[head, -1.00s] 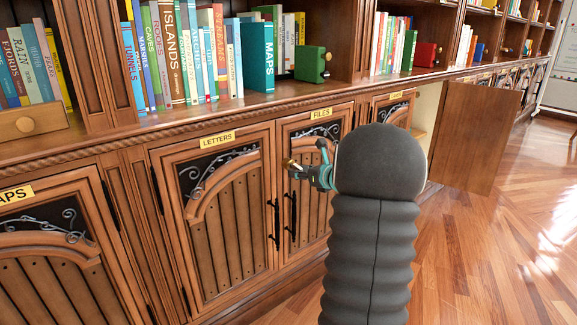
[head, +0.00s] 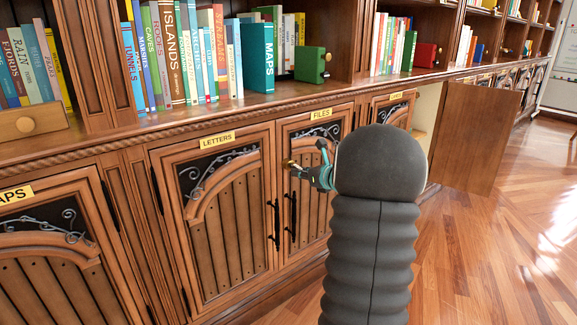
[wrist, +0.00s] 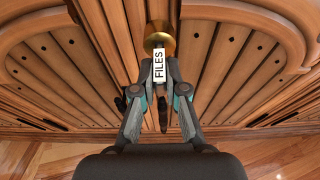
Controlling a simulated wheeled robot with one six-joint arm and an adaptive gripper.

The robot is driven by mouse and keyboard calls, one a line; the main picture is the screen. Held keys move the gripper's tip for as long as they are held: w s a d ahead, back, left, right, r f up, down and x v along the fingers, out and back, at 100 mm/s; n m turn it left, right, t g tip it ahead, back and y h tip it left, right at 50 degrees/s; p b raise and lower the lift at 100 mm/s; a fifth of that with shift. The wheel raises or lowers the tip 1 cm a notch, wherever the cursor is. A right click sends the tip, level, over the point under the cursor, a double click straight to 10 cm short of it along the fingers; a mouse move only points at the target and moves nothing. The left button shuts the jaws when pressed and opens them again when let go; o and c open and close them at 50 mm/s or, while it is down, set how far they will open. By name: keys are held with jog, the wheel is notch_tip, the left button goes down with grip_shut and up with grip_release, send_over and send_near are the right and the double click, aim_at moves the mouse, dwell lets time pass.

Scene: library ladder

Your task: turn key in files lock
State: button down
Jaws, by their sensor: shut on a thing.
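The FILES door (head: 309,205) is closed, with a yellow FILES label (head: 321,114) above it. My gripper (head: 304,172) is in front of this door, near its upper left side. In the wrist view, my gripper (wrist: 160,88) is shut on a key with a white FILES tag (wrist: 159,66). The key points at the round brass lock (wrist: 160,43) and overlaps it in the picture. How deep it sits in the lock is hidden. A bit of brass (head: 288,163) shows past the fingertips in the head view.
The closed LETTERS door (head: 225,225) is just left, with black handles (head: 291,215) between the doors. A cabinet door (head: 472,138) stands open at the right, out over the floor. Shelves of books (head: 185,55) are above the ledge. The wooden floor (head: 500,250) at the right is clear.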

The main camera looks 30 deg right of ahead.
jog(key=shift+w+a+r+m+y+p, duration=0.1)
jog(key=shift+m+y+p, duration=0.6)
jog(key=shift+p, duration=1.35)
jog(key=shift+w+m+y+p, duration=0.1)
jog(key=shift+m+y+p, duration=0.1)
jog(key=shift+m+p, duration=1.4)
jog(key=shift+p, duration=0.45)
jog(key=shift+m+y, duration=0.7)
jog(key=shift+m, duration=0.4)
